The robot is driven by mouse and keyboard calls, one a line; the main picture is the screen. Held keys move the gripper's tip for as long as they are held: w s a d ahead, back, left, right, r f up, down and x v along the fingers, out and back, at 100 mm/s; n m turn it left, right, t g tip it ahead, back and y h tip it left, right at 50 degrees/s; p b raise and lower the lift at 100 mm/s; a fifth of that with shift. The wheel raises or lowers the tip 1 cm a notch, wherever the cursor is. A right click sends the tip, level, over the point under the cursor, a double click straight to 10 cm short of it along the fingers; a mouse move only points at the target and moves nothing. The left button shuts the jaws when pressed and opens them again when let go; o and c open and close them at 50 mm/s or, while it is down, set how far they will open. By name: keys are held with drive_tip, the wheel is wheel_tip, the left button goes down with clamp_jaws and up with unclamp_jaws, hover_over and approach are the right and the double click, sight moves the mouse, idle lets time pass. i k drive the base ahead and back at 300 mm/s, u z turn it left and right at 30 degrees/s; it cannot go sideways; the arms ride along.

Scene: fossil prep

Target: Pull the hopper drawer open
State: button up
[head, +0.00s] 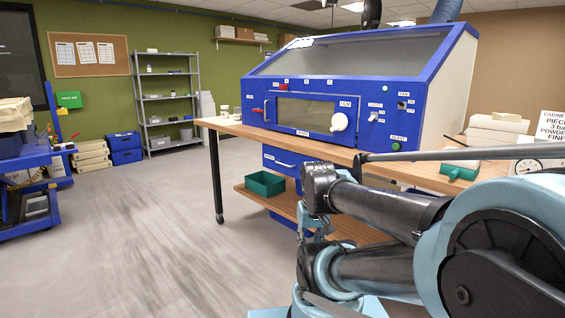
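The blue hopper drawer (281,158) is under the wooden bench top, below the blue cabinet (258,93). Its front carries a pale horizontal handle, and the drawer looks shut. My arm crosses the right foreground and hides part of the space under the bench to the drawer's right. Small metal parts (316,226) between my dark arm links may belong to my gripper. I cannot make out its fingers, whether they are open or shut, or anything held. No contact with the drawer shows.
A green bin (265,184) sits on the lower wooden shelf (262,200), beneath the drawer. The bench leg (216,178) stands at the left. The floor (130,235) left of the bench is clear. A blue cart (38,190) stands at far left.

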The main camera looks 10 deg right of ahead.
sight(288, 162)
drive_tip(key=z, duration=0.05)
drive_tip(key=i, duration=1)
drive_tip(key=u, duration=0.05)
